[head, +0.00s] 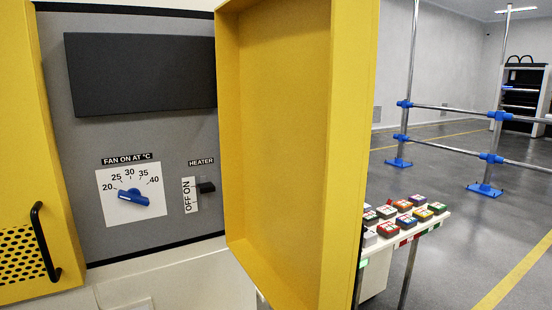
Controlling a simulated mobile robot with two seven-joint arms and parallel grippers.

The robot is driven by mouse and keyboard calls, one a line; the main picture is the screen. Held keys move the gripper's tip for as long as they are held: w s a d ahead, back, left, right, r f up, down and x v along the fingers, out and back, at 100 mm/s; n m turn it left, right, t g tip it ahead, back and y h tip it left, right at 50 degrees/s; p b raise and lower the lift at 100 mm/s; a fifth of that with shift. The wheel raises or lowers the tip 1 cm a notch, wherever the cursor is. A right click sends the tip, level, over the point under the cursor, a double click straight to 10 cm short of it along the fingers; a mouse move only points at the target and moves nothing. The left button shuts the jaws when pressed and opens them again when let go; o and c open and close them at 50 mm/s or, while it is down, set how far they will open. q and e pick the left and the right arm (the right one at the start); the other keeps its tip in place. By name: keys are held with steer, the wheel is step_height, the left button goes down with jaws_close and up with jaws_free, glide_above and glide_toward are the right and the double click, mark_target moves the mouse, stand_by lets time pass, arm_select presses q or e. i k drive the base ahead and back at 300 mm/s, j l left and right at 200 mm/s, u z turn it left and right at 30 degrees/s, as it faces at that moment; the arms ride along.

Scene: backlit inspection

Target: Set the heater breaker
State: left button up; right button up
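The heater breaker (205,187) is a small black lever on the grey panel (185,140), under the label "HEATER" (201,162). A white strip (189,195) beside it reads "OFF ON" turned sideways, with ON at the top. The lever shows level with the ON end; it juts out, so its exact setting is hard to tell. The yellow cabinet door (285,140) stands open just right of the breaker. Neither of my grippers is in view.
Left of the breaker is a blue fan knob (133,197) on a white dial. A black handle (45,240) sits on a yellow perforated part at left. Behind the door, a table (432,226) holds several coloured boxes. Blue-jointed rails (450,109) stand farther right.

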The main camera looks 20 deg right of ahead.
mark_target(208, 187)
steer(key=l+u, duration=0.4)
steer(key=l, duration=0.65)
steer(key=l+u, duration=0.45)
steer(key=l, duration=0.65)
steer(key=j+u, duration=0.25)
steer(key=i+j+u, duration=0.25)
steer(key=j+z, duration=0.15)
steer(key=z, duration=0.2)
steer(key=j+z, duration=0.3)
steer(key=z, duration=0.35)
steer(key=i+j, duration=0.05)
steer(key=j, duration=0.05)
